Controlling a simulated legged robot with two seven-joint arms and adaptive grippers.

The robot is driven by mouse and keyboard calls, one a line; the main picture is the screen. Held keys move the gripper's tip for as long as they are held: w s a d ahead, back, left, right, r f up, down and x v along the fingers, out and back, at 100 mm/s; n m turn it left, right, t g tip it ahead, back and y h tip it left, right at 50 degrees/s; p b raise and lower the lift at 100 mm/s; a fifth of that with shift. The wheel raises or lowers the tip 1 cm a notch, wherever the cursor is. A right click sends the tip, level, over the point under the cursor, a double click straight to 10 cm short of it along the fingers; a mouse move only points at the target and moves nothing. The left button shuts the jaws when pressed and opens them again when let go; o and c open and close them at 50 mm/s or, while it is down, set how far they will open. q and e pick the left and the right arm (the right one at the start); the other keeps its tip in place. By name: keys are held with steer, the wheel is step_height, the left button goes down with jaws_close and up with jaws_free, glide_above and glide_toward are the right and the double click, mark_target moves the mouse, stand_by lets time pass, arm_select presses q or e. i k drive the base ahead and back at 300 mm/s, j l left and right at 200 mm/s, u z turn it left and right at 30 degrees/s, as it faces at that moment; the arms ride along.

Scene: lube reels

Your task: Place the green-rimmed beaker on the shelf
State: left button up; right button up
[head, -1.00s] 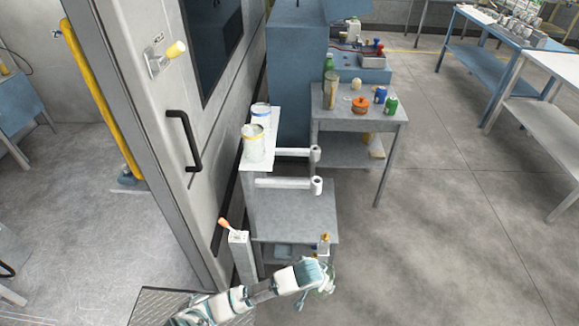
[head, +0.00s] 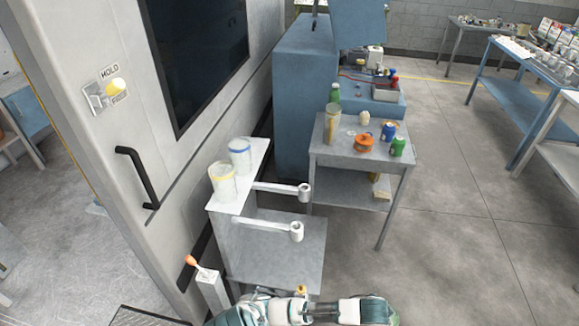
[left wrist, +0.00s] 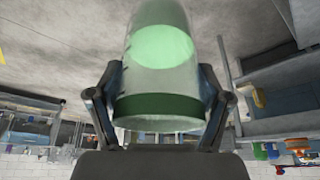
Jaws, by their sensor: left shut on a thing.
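My left gripper (left wrist: 160,92) is shut on the green-rimmed beaker (left wrist: 158,72), its two dark fingers on either side of the clear wall. The beaker has a dark green band and looks pale green inside. The beaker and gripper cannot be made out in the head view, where my left arm crosses the bottom edge. The pale shelf (head: 258,163) stands beside the grey machine. It carries a blue-rimmed beaker (head: 240,158) at the back and a yellow-rimmed beaker (head: 222,185) in front. My right gripper is not in view.
Two white arms with round ends (head: 297,231) stick out right of the shelf, above a low grey table (head: 280,255). An orange-tipped lever (head: 191,261) stands in front. A grey table (head: 340,157) with cans and bottles is behind.

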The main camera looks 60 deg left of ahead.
mark_target(252, 147)
steer(key=i+u, duration=0.15)
steer(key=i, duration=0.3)
steer(key=i+l+u, duration=0.1)
steer(key=i, duration=0.35)
steer(key=i+l+u, duration=0.15)
steer(key=i, duration=0.3)
steer(key=i+l+u, duration=0.15)
steer(key=i, duration=0.3)
steer(key=i+j+u, duration=0.1)
steer(key=u, duration=0.3)
steer(key=i+u, duration=0.5)
steer(key=u, duration=0.3)
steer(key=i+u, duration=0.25)
steer(key=u, duration=0.15)
steer(key=i+l+u, duration=0.15)
steer(key=u, duration=0.25)
